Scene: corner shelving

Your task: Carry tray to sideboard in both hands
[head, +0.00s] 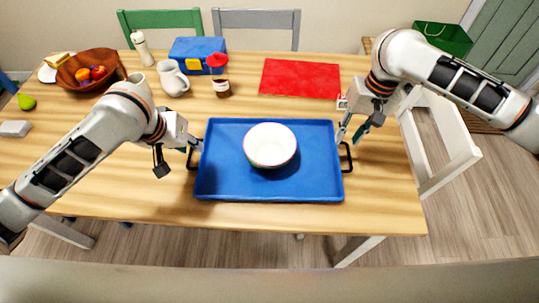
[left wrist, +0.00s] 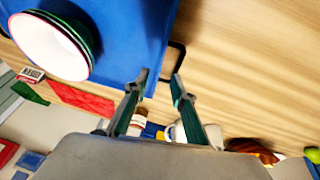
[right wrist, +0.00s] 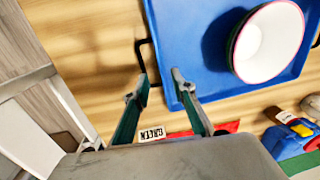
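A blue tray (head: 225,180) lies flat on the wooden table with a black handle at each short end. A white bowl (head: 270,145) stands on it, a little above its middle. My left gripper (head: 180,153) is open near the left handle (head: 191,158); in the left wrist view its fingertips (left wrist: 160,78) are on either side of the line to the handle (left wrist: 179,58). My right gripper (head: 351,133) is open by the right handle (head: 348,158); in the right wrist view its fingertips (right wrist: 160,77) are near the handle (right wrist: 139,52). Contact cannot be told. I cannot identify a sideboard.
Behind the tray are a red mat (head: 300,77), a blue box (head: 197,52), a jar (head: 222,88) and a white mug (head: 172,78). A fruit bowl (head: 90,72) is at the back left. A white chair (head: 440,135) stands at the right. The table's front strip is clear.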

